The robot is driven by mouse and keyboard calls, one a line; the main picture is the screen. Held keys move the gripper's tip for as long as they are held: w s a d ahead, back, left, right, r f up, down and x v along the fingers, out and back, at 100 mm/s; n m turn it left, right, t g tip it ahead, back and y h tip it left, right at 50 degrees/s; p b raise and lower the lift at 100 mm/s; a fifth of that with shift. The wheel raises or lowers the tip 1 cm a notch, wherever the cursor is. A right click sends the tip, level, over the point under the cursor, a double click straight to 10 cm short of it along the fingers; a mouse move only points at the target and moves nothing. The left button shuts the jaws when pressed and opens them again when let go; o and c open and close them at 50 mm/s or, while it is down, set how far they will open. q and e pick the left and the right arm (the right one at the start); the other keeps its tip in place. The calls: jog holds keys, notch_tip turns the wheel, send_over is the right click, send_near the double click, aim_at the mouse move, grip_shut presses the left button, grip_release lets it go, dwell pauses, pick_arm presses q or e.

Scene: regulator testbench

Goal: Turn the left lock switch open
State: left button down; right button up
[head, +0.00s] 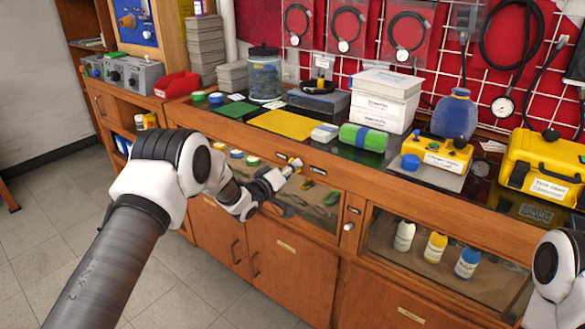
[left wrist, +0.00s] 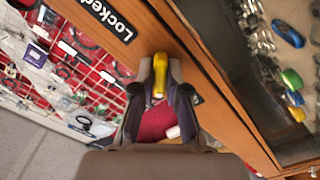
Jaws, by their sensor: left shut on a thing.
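The left lock switch shows in the left wrist view as a yellow handle (left wrist: 159,75) on the wooden cabinet front, between the two fingers of my left gripper (left wrist: 160,88). The gripper is shut on the handle. A black label reading "Locked" (left wrist: 100,15) is on the wood beside it. In the head view my left gripper (head: 287,170) is at the upper front rail of the cabinet, and its fingers largely hide the switch. Only a link of my right arm shows at the lower right, and its gripper is out of view.
Below the rail are glazed compartments; one holds a white bottle (head: 404,236), a yellow bottle (head: 435,246) and a blue bottle (head: 467,263). The countertop carries a yellow mat (head: 284,124), a green roll (head: 363,138) and a yellow case (head: 545,170). Open floor lies at left.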

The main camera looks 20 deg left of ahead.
pick_arm(q)
jog(key=c, duration=1.2)
grip_release()
jog(key=v, duration=1.2)
